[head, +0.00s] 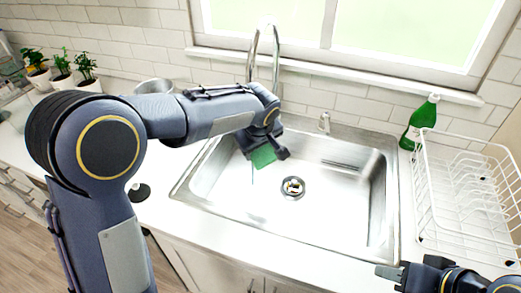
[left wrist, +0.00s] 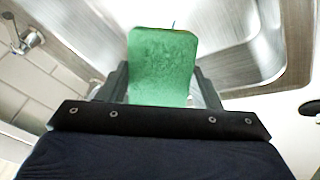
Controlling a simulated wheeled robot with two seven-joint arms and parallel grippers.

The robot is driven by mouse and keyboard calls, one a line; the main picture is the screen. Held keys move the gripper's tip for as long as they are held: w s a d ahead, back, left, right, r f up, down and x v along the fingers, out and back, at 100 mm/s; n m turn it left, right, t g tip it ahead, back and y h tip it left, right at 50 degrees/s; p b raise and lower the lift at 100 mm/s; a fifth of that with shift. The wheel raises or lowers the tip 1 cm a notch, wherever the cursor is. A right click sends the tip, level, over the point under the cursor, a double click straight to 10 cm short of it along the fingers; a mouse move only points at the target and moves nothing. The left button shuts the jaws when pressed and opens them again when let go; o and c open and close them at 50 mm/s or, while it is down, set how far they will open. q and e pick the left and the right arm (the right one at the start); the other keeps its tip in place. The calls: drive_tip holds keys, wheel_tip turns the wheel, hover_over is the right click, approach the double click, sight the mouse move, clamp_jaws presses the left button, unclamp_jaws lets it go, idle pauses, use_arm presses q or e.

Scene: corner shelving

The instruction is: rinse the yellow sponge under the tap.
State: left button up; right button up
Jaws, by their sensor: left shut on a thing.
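My left gripper (head: 268,150) is shut on a sponge (head: 263,157) over the left part of the sink (head: 232,195). The left wrist view shows the sponge (left wrist: 163,65) as a flat green slab between the fingers; no yellow face shows. The tap (head: 276,50) arches up behind my left wrist, which hides its lower part. A thin blue line (head: 252,174) shows just below the sponge; I cannot tell whether it is water. A small metal lever (head: 324,122) stands behind the sink. My right gripper (head: 390,272) is at the bottom right, over the counter; its jaw gap is unclear.
A drain (head: 292,188) sits in the sink floor. A green bottle (head: 420,122) and a white dish rack (head: 465,190) stand right of the sink. A metal bowl (head: 154,86) and potted plants (head: 62,68) stand at the left by the wall. The basin's right part is clear.

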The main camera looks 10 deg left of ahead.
sight(261, 163)
use_arm(q)
drive_tip(key=shift+w+a+f, duration=0.15)
drive_tip(key=shift+w+a, duration=0.05)
drive_tip(key=shift+w, duration=0.5)
drive_tip(key=shift+w+a+f, duration=0.1)
drive_tip(key=shift+w+a, duration=0.05)
drive_tip(key=shift+w, duration=0.5)
drive_tip(key=shift+w+a+f, duration=0.15)
drive_tip(key=shift+w+a, duration=0.05)
drive_tip(key=shift+w, duration=0.5)
drive_tip(key=shift+s, duration=0.15)
drive_tip(key=shift+s+d+f, duration=0.1)
drive_tip(key=shift+s+d, duration=0.05)
drive_tip(key=shift+s, duration=0.15)
drive_tip(key=shift+s+d+b, duration=0.25)
drive_tip(key=shift+s+b, duration=0.5)
drive_tip(key=shift+s, duration=0.25)
drive_tip(key=shift+s+d+b, duration=0.2)
drive_tip(key=shift+s+b, duration=0.2)
drive_tip(key=shift+s, duration=0.4)
drive_tip(key=shift+s+d+b, duration=0.25)
drive_tip(key=shift+s+b, duration=0.15)
drive_tip(key=shift+s, duration=0.45)
drive_tip(key=shift+s+d+b, duration=0.2)
drive_tip(key=shift+s+b, duration=0.2)
drive_tip(key=shift+s, duration=0.4)
